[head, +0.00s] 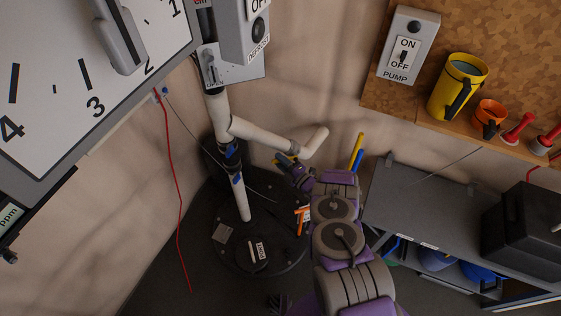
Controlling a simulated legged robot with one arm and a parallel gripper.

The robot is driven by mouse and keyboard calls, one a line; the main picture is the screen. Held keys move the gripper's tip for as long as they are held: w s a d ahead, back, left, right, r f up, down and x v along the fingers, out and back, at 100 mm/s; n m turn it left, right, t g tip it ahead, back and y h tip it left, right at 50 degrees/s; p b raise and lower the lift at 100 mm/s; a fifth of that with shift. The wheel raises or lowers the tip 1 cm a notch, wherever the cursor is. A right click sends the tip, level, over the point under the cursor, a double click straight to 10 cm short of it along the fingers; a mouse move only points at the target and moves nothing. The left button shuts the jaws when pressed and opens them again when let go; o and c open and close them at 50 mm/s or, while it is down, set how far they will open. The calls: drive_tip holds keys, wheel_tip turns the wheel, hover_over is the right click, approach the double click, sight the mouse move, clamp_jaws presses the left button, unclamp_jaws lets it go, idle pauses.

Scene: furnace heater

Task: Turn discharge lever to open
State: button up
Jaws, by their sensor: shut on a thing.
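A white pipe (222,112) runs down the wall to the floor, and a white branch (265,133) leaves it to the right and bends up at its end. My gripper (287,164) is just below the branch, at its middle, shut on a small yellow piece (283,158) that looks like the discharge lever. The fingers and arm hide most of this piece, so its angle is unclear. Blue and black fittings (231,152) sit on the upright pipe, left of my gripper.
A grey control box (246,28) hangs above the pipe, and a large dial (60,70) fills the upper left. A dark shelf unit (425,215) stands right of my arm. A pump switch (408,45) and yellow mug (459,85) are upper right.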

clamp_jaws()
drive_tip(key=shift+r+m+t+p, duration=0.3)
drive_tip(key=shift+m+p, duration=0.15)
drive_tip(key=shift+m, duration=0.15)
drive_tip(key=shift+d, duration=0.2)
drive_tip(key=o, duration=0.8)
unclamp_jaws()
drive_tip(key=v, duration=0.5)
drive_tip(key=b+v, duration=0.1)
drive_tip(key=v, duration=1.1)
drive_tip(key=shift+d+f+b, duration=0.15)
drive_tip(key=shift+f+b, duration=0.15)
drive_tip(key=shift+b, duration=0.1)
